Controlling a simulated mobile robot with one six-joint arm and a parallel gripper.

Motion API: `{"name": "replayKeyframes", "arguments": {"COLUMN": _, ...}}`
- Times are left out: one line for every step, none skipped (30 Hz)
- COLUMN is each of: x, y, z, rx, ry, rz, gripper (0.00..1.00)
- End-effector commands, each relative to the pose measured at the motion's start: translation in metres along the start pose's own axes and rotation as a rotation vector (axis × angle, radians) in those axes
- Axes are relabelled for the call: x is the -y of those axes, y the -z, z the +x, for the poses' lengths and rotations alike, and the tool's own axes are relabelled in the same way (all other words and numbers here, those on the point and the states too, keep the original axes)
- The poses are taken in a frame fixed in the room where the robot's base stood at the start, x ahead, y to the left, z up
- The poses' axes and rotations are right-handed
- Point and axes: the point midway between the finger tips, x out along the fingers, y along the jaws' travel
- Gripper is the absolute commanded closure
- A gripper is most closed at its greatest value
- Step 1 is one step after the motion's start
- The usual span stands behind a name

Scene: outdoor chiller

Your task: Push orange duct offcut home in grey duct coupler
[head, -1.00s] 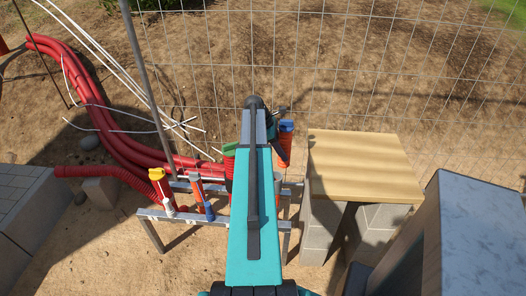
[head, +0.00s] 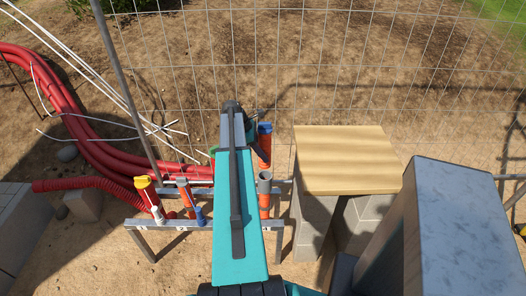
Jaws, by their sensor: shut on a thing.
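A grey duct coupler (head: 264,177) stands upright on an orange stub at the right part of the metal rail. Its top looks open and empty. An orange piece with a blue upper end (head: 264,143), which looks like the orange duct offcut, stands roughly upright just beyond the coupler in the picture. It appears apart from the coupler; its lower end is hard to make out. My gripper (head: 258,152) is beside that orange piece and looks shut on it. My teal arm hides most of the jaws and part of the rail.
The metal rail (head: 185,225) also carries a yellow-topped fitting (head: 147,190) and a grey, orange and blue fitting (head: 187,195) left of my arm. Red ducts (head: 100,150) lie at the left. A wooden-topped block table (head: 347,160) stands right, with a wire fence behind.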

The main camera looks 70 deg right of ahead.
Motion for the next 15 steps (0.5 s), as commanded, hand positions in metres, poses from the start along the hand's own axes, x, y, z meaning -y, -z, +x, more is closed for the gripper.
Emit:
{"name": "replayKeyframes", "arguments": {"x": 0.000, "y": 0.000, "z": 0.000, "rx": 0.001, "ry": 0.000, "rz": 0.000, "gripper": 0.98}}
{"name": "replayKeyframes", "arguments": {"x": 0.000, "y": 0.002, "z": 0.004, "rx": 0.001, "ry": 0.000, "rz": 0.000, "gripper": 0.98}}
{"name": "replayKeyframes", "arguments": {"x": 0.000, "y": 0.003, "z": 0.007, "rx": 0.001, "ry": 0.000, "rz": 0.000, "gripper": 0.98}}
{"name": "replayKeyframes", "arguments": {"x": 0.000, "y": 0.005, "z": 0.009, "rx": 0.001, "ry": 0.000, "rz": 0.000, "gripper": 0.98}}
{"name": "replayKeyframes", "arguments": {"x": 0.000, "y": 0.006, "z": 0.011, "rx": 0.001, "ry": 0.001, "rz": 0.000, "gripper": 0.98}}
{"name": "replayKeyframes", "arguments": {"x": 0.000, "y": 0.008, "z": 0.015, "rx": 0.001, "ry": 0.000, "rz": 0.000, "gripper": 0.98}}
{"name": "replayKeyframes", "arguments": {"x": 0.000, "y": 0.009, "z": 0.018, "rx": 0.001, "ry": 0.000, "rz": 0.000, "gripper": 0.98}}
{"name": "replayKeyframes", "arguments": {"x": 0.000, "y": 0.011, "z": 0.020, "rx": 0.001, "ry": 0.000, "rz": 0.000, "gripper": 0.98}}
{"name": "replayKeyframes", "arguments": {"x": 0.000, "y": 0.013, "z": 0.024, "rx": 0.001, "ry": 0.000, "rz": 0.000, "gripper": 0.98}}
{"name": "replayKeyframes", "arguments": {"x": 0.000, "y": 0.014, "z": 0.026, "rx": 0.001, "ry": 0.000, "rz": 0.000, "gripper": 0.98}}
{"name": "replayKeyframes", "arguments": {"x": 0.000, "y": 0.015, "z": 0.029, "rx": 0.001, "ry": 0.000, "rz": 0.000, "gripper": 0.98}}
{"name": "replayKeyframes", "arguments": {"x": 0.000, "y": 0.017, "z": 0.032, "rx": 0.001, "ry": 0.000, "rz": 0.000, "gripper": 0.98}}
{"name": "replayKeyframes", "arguments": {"x": 0.000, "y": 0.018, "z": 0.034, "rx": 0.001, "ry": 0.000, "rz": 0.000, "gripper": 0.98}}
{"name": "replayKeyframes", "arguments": {"x": 0.000, "y": 0.019, "z": 0.036, "rx": 0.001, "ry": 0.000, "rz": 0.000, "gripper": 0.98}}
{"name": "replayKeyframes", "arguments": {"x": 0.000, "y": 0.021, "z": 0.039, "rx": 0.001, "ry": 0.001, "rz": 0.000, "gripper": 0.98}}
